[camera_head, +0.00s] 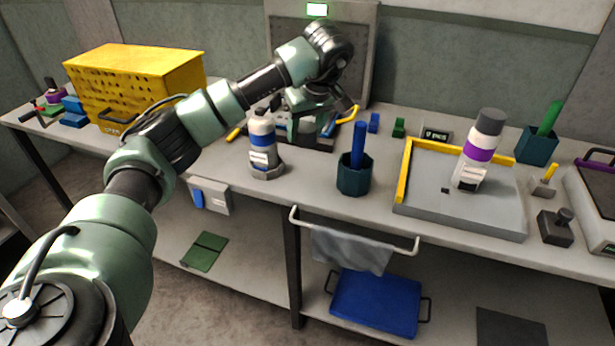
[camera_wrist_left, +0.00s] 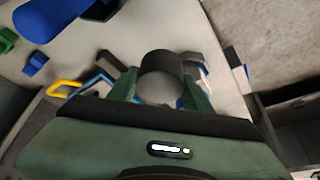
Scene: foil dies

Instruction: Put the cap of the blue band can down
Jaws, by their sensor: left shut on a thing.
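The cap (camera_wrist_left: 160,78), a dark grey cylinder, sits between the fingers of my left gripper (camera_wrist_left: 162,92) in the wrist view. My left gripper (camera_head: 304,124) is shut on it over the back part of the bench in the head view, where the arm and fingers make the cap hard to make out. The blue band can (camera_head: 263,146), white with a blue band, stands upright without the dark cap, to the left of the gripper, in a grey holder. My right gripper is not in view.
A teal cup (camera_head: 355,179) with a blue stick (camera_head: 358,144) stands in front and to the right. A purple band can (camera_head: 477,152) stands on a grey tray (camera_head: 455,213) with yellow edges. A blue block (camera_head: 374,122) and green block (camera_head: 399,128) lie behind. A yellow perforated box (camera_head: 135,80) is at left.

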